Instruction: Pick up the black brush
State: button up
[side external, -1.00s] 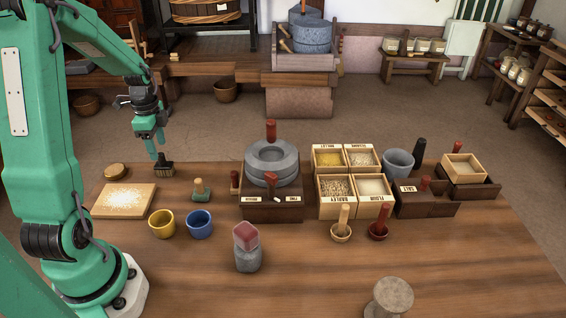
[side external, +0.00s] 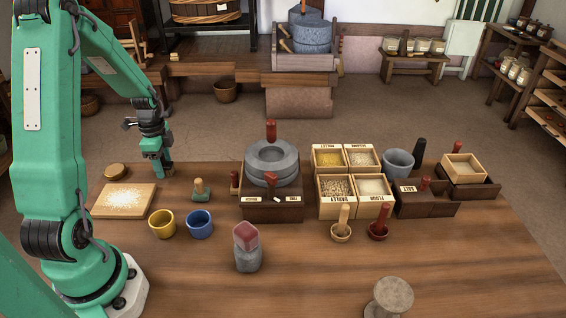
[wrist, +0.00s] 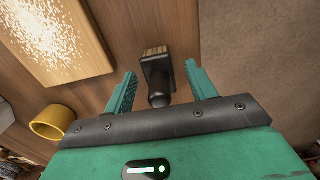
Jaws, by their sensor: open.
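The black brush shows in the wrist view (wrist: 157,73), with tan bristles at its far end and a dark rounded handle end towards me. My gripper (wrist: 161,76) is open, with one green finger on each side of the brush and a visible gap to each. In the side external view my gripper (side external: 159,172) is down at the far left edge of the table and hides nearly all of the brush. I cannot tell whether a finger touches the brush or the tabletop.
A green-based stamp (side external: 201,191) stands to the right. A yellow cup (side external: 162,224) and a blue cup (side external: 200,224) stand nearer the front.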

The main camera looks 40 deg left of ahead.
jog(key=shift+f, duration=0.65)
jog(key=c, duration=1.1)
jog(key=shift+o, duration=0.2)
jog(key=shift+r, duration=0.2)
jog(key=shift+r, duration=0.8)
notch_tip(320, 180, up, 2)
jog(key=shift+r, duration=0.15)
jog(key=w+d+r, duration=0.2)
jog(key=d+r, duration=0.4)
jog(key=d, duration=0.5)
jog(key=shift+d+r, duration=0.25)
jog(key=shift+r, duration=0.15)
